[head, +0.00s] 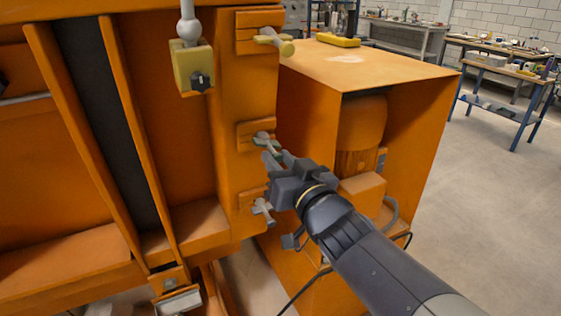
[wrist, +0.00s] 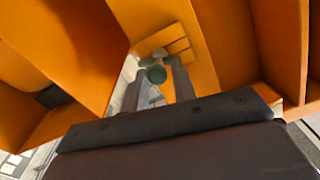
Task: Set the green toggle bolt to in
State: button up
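The green toggle bolt (head: 266,142) sits on an orange bracket plate on the side post, the middle one of three in a column. Its rounded green end also shows in the wrist view (wrist: 156,74), between the fingertips. My gripper (head: 273,160) is right at the bolt, reaching in from the lower right and partly covering it in the head view. In the wrist view its two fingers (wrist: 161,80) stand apart around the green end, with no clear grip on it. How far the bolt is pushed in is hard to tell.
A cream-handled bolt (head: 275,40) sits above, and a grey bolt (head: 262,207) below. A yellow box with a black knob (head: 195,70) hangs to the left. An orange motor housing (head: 370,68) stands close on the right. Open floor (head: 480,200) lies farther right.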

jog(key=o, duration=0.3)
jog(key=shift+s+d+p, duration=0.3)
jog(key=shift+s+p, duration=0.15)
jog(key=shift+s, duration=0.1)
jog(key=p+v, duration=0.6)
jog(key=v, duration=0.3)
jog(key=shift+s, duration=0.3)
jog(key=shift+f, duration=0.1)
